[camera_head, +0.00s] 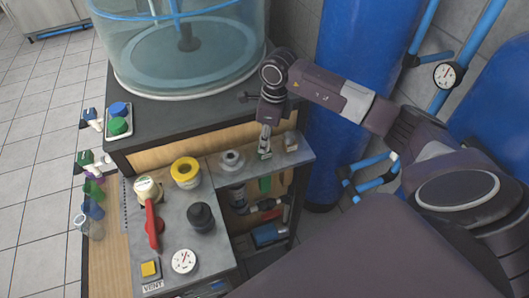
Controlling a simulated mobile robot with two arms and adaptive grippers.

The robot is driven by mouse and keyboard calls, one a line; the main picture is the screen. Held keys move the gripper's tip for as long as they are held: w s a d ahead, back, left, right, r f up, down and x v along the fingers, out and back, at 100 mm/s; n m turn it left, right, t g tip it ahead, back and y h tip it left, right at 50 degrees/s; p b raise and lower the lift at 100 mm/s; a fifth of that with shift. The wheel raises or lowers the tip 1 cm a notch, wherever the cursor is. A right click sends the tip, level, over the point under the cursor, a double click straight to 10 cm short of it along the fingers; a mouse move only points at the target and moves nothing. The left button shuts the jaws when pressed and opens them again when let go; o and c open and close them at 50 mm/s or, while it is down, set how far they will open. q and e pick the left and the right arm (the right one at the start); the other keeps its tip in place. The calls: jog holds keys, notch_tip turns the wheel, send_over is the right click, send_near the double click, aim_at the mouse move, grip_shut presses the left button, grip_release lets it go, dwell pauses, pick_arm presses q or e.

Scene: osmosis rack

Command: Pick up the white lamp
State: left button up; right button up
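A pale grey-white round piece (231,160) with a wide flange and a raised centre stands on the grey ledge of the rack; it looks most like the white lamp, though I cannot be sure. My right gripper (265,148) points down over the same ledge, to the right of this piece and apart from it. Its fingers are small and seen nearly edge-on, so I cannot tell whether they are open or shut. A small pale item with a green mark (264,155) shows at the fingertips; whether they touch is unclear. My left gripper is not in view.
A yellow ring-shaped piece (185,171), a red-handled valve (152,220), a black knob (201,217) and a gauge (184,261) crowd the panel. A small grey piece (291,141) stands right of the gripper. A clear tank (180,70) rises behind; blue cylinders (365,50) stand right.

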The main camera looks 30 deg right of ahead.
jog(key=shift+c, duration=0.6)
jog(key=shift+r, duration=0.2)
jog(key=shift+w+r, duration=0.1)
jog(key=shift+r, duration=0.2)
notch_tip(320, 180, up, 27)
jog(key=b, duration=0.2)
jog(key=shift+b, duration=0.3)
